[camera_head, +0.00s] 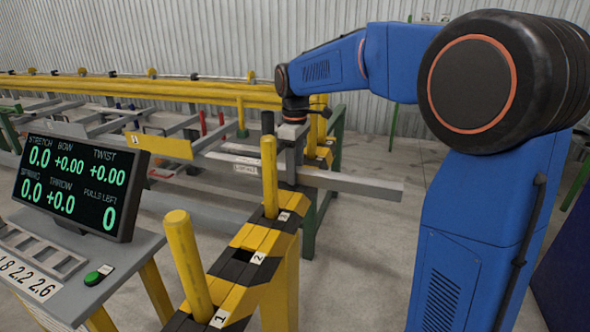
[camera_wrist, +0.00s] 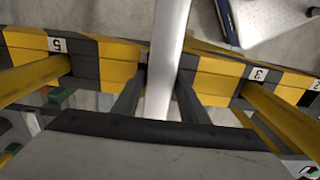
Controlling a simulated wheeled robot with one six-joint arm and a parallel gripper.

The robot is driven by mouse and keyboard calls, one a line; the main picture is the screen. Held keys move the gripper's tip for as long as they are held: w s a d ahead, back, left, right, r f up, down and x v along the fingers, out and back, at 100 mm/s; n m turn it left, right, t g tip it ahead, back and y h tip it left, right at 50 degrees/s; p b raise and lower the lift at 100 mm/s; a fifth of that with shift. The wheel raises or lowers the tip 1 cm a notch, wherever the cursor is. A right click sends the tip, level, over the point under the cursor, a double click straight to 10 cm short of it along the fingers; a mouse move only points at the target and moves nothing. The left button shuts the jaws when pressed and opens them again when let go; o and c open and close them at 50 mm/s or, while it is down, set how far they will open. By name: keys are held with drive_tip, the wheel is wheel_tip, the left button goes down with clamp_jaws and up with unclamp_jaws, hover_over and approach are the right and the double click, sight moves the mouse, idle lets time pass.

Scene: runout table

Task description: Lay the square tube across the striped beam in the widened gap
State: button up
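The square tube (camera_head: 355,185) is long, pale grey and roughly level in the head view. My gripper (camera_head: 292,150) is above it, its fingers partly hidden. In the wrist view the tube (camera_wrist: 166,60) runs between the two dark fingers of my gripper (camera_wrist: 160,100), which look closed against its sides. The yellow-and-black striped beam (camera_head: 240,268) also shows in the wrist view (camera_wrist: 110,62). The tube crosses over it between the blocks labelled 5 and 3. I cannot tell whether the tube touches the beam.
In the wrist view, yellow posts (camera_wrist: 30,78) (camera_wrist: 280,118) flank the tube at a distance. A console with a display (camera_head: 80,180) stands at left. The floor at right (camera_head: 355,255) is clear.

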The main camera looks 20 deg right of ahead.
drive_tip(key=shift+o, duration=0.6)
wheel_tip(320, 180, up, 12)
drive_tip(key=shift+r, duration=0.15)
drive_tip(key=s+d+f+m+t, duration=0.1)
drive_tip(key=s+d+f+m, duration=0.1)
drive_tip(key=s+f, duration=0.4)
drive_tip(key=s+d+f+m+t, duration=0.2)
drive_tip(key=s+f+m, duration=0.3)
drive_tip(key=s, duration=1.1)
drive_tip(key=s+d+f+m+t, duration=0.1)
drive_tip(key=s+d+f+m, duration=0.2)
drive_tip(key=s+f, duration=0.6)
drive_tip(key=shift+s+m+t, duration=0.4)
drive_tip(key=shift+s, duration=0.8)
drive_tip(key=shift+r, duration=0.1)
